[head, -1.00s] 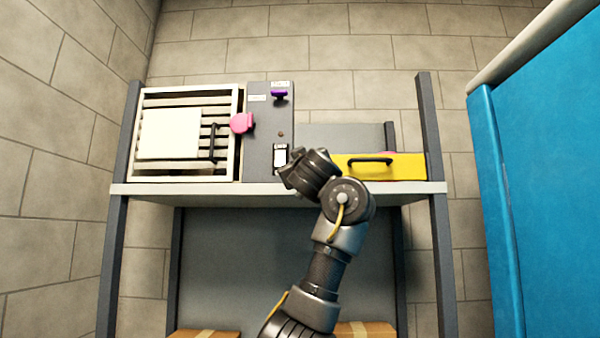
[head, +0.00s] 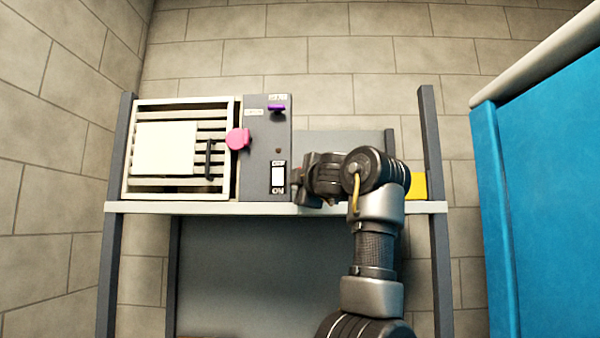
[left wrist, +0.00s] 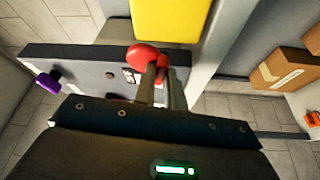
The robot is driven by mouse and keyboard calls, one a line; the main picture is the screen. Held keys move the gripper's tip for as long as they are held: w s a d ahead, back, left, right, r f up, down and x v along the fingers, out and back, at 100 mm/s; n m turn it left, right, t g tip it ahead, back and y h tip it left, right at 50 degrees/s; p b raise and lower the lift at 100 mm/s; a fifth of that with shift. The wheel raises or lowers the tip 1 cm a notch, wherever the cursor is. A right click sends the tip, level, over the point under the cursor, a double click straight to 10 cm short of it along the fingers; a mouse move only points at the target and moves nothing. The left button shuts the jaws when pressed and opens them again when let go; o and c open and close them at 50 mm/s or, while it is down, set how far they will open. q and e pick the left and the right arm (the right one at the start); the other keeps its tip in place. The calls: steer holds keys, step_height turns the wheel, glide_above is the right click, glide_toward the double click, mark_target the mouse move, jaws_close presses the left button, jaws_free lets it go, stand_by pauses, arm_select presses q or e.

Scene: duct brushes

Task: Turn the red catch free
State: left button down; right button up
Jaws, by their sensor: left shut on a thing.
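The red catch (left wrist: 146,56) shows in the left wrist view as a rounded red piece at the fingertips, beside the grey panel. My left gripper (left wrist: 158,80) is shut on it, with its two grey fingers close together. In the head view my left gripper (head: 303,188) is at the panel's lower right edge, just above the shelf front, and the red catch is hidden there. The grey panel (head: 265,155) carries a purple knob (head: 277,108) and a white switch (head: 278,177). My right gripper is not in view.
A slatted grille with a pale plate (head: 166,148) and a pink tab (head: 238,139) stands left of the panel. A yellow box (head: 418,187) is mostly behind my arm. Shelf posts (head: 430,150) and a blue panel (head: 540,190) bound the right side.

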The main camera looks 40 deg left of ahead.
arm_select(q)
steer(key=shift+r+n+g+h+p, duration=0.1)
steer(key=shift+n+g+h+p, duration=0.25)
steer(key=shift+n+p, duration=0.8)
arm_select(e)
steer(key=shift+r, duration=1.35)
arm_select(q)
steer(key=c, duration=1.5)
jaws_free()
steer(key=shift+o, duration=0.2)
